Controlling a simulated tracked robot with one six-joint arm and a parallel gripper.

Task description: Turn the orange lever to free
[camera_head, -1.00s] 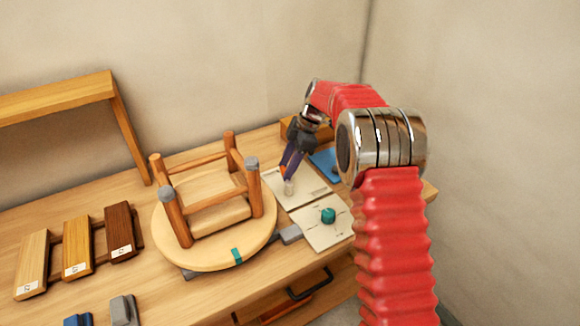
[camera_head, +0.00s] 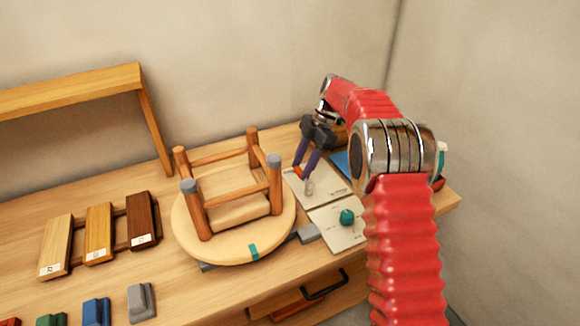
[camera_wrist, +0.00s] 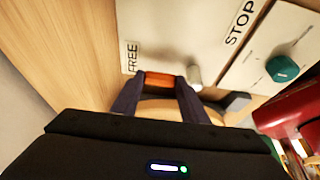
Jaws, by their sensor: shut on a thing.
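The orange lever (camera_wrist: 160,79) shows between the two dark purple fingers of my gripper (camera_wrist: 158,84) in the wrist view. The fingers are shut on it. The lever lies on a pale panel (camera_wrist: 165,30), nearer the FREE label than the STOP label. A pale upright post (camera_wrist: 195,76) stands just right of the right finger. In the head view my gripper (camera_head: 304,176) reaches down to the same panel (camera_head: 328,186), with a bit of orange lever (camera_head: 298,172) between the fingers. The fingers hide part of the lever.
A second pale panel with a teal knob (camera_head: 347,217) lies right beside it. An upturned stool (camera_head: 230,190) stands on a round turntable (camera_head: 225,245) to the left. Wooden sample boards (camera_head: 100,233) and coloured blocks (camera_head: 96,311) lie further left.

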